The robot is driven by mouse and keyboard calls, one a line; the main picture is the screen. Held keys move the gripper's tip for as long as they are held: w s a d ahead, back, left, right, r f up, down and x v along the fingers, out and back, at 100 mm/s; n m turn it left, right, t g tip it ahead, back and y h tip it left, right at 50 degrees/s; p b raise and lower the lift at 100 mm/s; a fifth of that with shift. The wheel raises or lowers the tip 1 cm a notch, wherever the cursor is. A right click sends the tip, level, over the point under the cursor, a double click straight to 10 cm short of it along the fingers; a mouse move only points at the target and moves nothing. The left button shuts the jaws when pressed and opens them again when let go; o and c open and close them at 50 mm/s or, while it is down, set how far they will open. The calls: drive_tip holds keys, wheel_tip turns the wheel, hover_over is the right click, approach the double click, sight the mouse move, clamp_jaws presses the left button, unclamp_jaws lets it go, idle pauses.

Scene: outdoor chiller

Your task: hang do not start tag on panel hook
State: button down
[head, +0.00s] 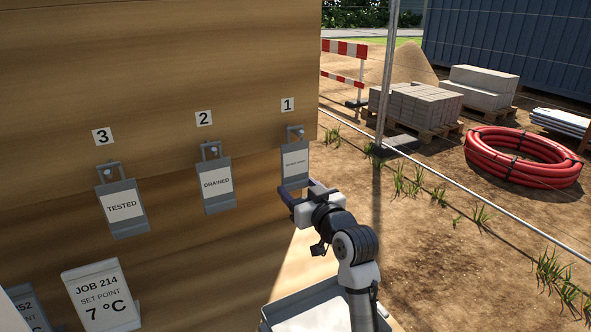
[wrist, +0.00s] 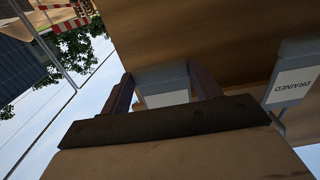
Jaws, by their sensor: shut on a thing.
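My gripper (head: 300,190) is shut on a grey tag (head: 295,166) by its lower end, in front of the wooden panel. The tag has a white label with small dark print, too small to read surely. It is upright just below the hook (head: 296,133) under the number 1. Its top loop is at the hook, but I cannot tell whether it is over it. In the wrist view the tag (wrist: 163,78) sits between the two dark fingers of my gripper (wrist: 162,88).
The DRAINED tag (head: 217,184) hangs under number 2 and the TESTED tag (head: 122,206) under number 3. A JOB 214 sign (head: 100,296) stands lower left. A grey tray (head: 290,308) is below my gripper. Open ground lies right of the panel.

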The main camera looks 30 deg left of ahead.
drive_tip(key=shift+r+p, duration=0.55)
drive_tip(key=shift+r, duration=0.3)
drive_tip(key=b+v, duration=0.1)
drive_tip(key=v, duration=0.5)
drive_tip(key=shift+b, duration=0.3)
drive_tip(key=shift+f, duration=0.1)
drive_tip(key=c, duration=1.1)
unclamp_jaws()
clamp_jaws()
drive_tip(key=shift+d, duration=0.15)
